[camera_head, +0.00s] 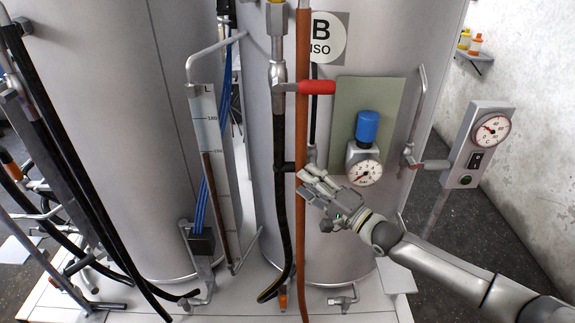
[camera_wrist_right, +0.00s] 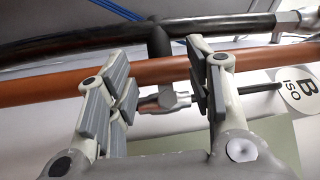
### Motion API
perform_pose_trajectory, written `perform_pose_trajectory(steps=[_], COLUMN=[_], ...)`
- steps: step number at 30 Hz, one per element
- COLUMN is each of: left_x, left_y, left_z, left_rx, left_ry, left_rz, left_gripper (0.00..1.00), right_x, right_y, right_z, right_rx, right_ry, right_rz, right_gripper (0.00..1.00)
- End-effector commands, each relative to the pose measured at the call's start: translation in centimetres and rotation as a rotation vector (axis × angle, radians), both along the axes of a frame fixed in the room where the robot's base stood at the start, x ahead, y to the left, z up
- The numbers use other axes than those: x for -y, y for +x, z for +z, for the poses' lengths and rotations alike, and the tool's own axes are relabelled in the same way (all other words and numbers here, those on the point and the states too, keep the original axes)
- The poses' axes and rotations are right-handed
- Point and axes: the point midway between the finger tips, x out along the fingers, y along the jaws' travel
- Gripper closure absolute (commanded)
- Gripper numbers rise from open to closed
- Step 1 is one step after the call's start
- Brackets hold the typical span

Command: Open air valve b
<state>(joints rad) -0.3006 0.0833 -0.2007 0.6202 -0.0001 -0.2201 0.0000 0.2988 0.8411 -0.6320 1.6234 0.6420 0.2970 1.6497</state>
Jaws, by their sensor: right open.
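The drum marked B ISO (camera_head: 329,38) stands right of centre in the head view. A small metal valve (camera_head: 311,153) with a long, thin black lever (camera_head: 313,105) sits on its front, behind the orange pipe (camera_head: 303,120); the lever points up. I cannot tell for certain that this is air valve b. My right gripper (camera_head: 304,184) is open just below that valve, close to the orange pipe. In the wrist view, the open fingers (camera_wrist_right: 160,78) frame the pipe (camera_wrist_right: 155,70) and the metal valve (camera_wrist_right: 165,99), with nothing gripped. My left gripper is not in view.
A red-handled valve (camera_head: 316,87) sits higher on the pipework. A blue-topped regulator with gauge (camera_head: 365,172) is right of the gripper. A grey gauge box (camera_head: 477,145) stands at right. A black hose (camera_head: 280,190) runs beside the orange pipe. Floor at right is clear.

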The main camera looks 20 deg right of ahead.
Motion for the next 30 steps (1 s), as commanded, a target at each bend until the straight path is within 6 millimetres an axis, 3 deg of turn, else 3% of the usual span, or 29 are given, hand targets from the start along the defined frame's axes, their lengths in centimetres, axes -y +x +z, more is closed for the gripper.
perform_pose_trajectory(steps=[9,15,27,30], left_x=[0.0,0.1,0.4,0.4], left_y=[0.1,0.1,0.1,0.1], left_z=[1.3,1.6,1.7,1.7], left_rx=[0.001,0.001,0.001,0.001], left_ry=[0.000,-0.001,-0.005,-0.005], left_rz=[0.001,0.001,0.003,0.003], left_gripper=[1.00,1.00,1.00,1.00], right_x=[-2.5,-3.4,-3.7,-3.7], right_y=[4.4,6.1,6.5,6.5], right_z=[1.0,1.0,1.0,1.0], right_rx=[0.002,0.001,-0.001,-0.001], right_ry=[-0.001,-0.002,-0.002,-0.002], right_rz=[-0.001,-0.001,-0.002,-0.002], right_gripper=[0.52,0.52,0.52,0.64])
